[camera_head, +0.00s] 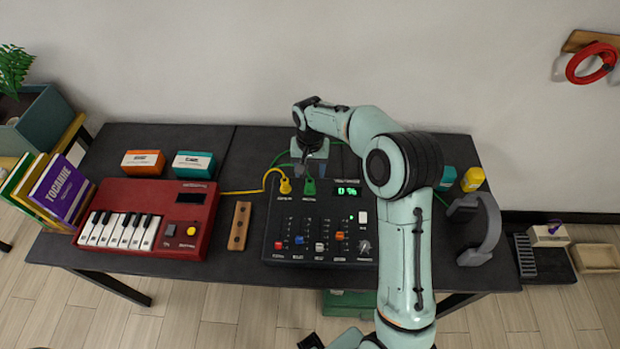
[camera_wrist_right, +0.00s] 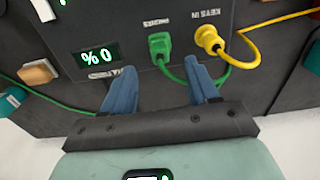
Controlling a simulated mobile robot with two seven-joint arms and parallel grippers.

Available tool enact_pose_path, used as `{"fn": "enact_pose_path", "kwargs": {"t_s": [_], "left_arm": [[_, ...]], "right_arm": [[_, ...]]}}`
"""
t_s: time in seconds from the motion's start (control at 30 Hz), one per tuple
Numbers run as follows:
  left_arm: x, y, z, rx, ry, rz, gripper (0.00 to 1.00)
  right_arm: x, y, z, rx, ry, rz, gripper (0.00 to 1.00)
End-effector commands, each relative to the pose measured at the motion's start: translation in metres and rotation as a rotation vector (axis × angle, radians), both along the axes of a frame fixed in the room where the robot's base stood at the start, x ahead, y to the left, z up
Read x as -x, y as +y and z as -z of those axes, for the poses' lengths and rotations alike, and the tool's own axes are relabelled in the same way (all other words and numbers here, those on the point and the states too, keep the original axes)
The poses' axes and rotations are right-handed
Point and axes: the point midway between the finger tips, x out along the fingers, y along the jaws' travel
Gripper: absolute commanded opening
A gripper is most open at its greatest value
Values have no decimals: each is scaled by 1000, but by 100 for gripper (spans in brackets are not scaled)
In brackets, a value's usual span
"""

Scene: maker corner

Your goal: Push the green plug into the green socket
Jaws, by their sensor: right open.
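The green plug (camera_head: 310,186) stands at the back of the black mixer box (camera_head: 271,246), beside the yellow plug. It also shows in the right wrist view (camera_wrist_right: 159,45), upright at the panel with its green cable trailing back between my fingers. The green socket is hidden under the plug, and I cannot tell how deep the plug sits. My right gripper (camera_head: 310,171) is open just behind the plug. In the right wrist view its two blue fingers (camera_wrist_right: 160,72) are apart, with nothing between them but cable.
A yellow plug (camera_head: 285,186) with a yellow cable is close on the left. The display (camera_head: 348,190) reads 0%. A red keyboard (camera_head: 190,225) stands left, headphones (camera_head: 484,232) right. A wooden block (camera_head: 239,226) lies between keyboard and mixer. The wall is behind the table.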

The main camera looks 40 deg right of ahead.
Motion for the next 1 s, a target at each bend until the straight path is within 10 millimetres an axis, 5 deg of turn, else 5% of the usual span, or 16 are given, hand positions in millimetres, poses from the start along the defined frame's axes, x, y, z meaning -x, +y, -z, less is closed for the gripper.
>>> {"fn": "enact_pose_path", "kwargs": {"t_s": [0.1,0.33,1.0], "left_arm": [[-2,0,-3,0,-2,0,43],[-4,0,-7,0,-4,0,43],[-4,0,-7,0,-4,0,43]], "right_arm": [[-1,0,-28,0,-5,0,59],[0,0,-57,0,-1,0,59],[0,0,-62,-1,1,0,59]]}}
